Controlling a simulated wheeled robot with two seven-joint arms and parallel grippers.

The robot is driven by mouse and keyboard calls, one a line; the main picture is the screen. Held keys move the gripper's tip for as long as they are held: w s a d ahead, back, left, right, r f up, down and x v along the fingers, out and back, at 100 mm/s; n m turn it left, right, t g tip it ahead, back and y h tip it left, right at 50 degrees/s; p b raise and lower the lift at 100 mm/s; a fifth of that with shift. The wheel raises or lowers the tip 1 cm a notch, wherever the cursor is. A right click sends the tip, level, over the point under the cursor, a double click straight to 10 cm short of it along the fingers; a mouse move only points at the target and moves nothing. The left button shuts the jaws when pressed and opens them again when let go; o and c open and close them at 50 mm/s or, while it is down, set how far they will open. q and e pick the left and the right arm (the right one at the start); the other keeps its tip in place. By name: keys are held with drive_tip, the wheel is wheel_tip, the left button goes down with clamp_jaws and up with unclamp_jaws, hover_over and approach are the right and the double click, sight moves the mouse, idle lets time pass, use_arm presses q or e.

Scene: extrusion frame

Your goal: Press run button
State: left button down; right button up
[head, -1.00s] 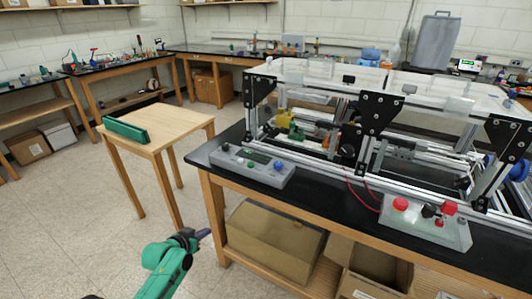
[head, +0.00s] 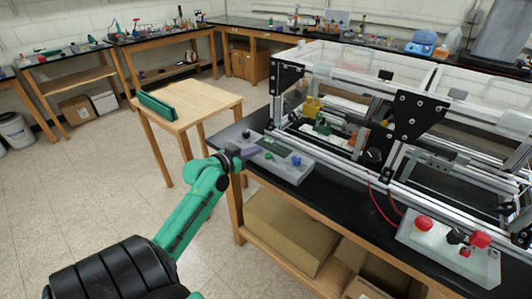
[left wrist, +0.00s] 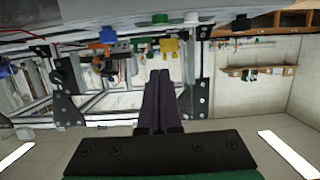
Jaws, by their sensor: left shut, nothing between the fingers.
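A grey control box (head: 290,170) lies on the black bench at its left end. It carries a display, a green button (head: 268,156), a blue button (head: 297,161) and a dark button near its far left corner. I cannot read which one is labelled run. My left gripper (head: 254,150) is shut and empty, with its purple fingertips over the left part of this box, close to the green button. Whether they touch the box is unclear. In the left wrist view, which is upside down, the shut fingers (left wrist: 160,76) point toward the box's buttons, including a green one (left wrist: 160,18). My right gripper is out of view.
An aluminium extrusion frame (head: 405,187) with black brackets stands behind the box. A second panel (head: 436,244) with a red button sits at the bench's right. Cardboard boxes lie below.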

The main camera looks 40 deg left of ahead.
use_arm(q)
drive_tip(key=p, duration=0.1)
hover_over(269, 156)
drive_tip(key=v, duration=0.2)
drive_tip(key=f, duration=0.1)
wheel_tip(269, 156, down, 4)
drive_tip(key=shift+s+f+p, duration=0.1)
drive_tip(key=shift+f+p, duration=0.15)
drive_tip(key=shift+p, duration=0.05)
drive_tip(key=shift+f, duration=0.2)
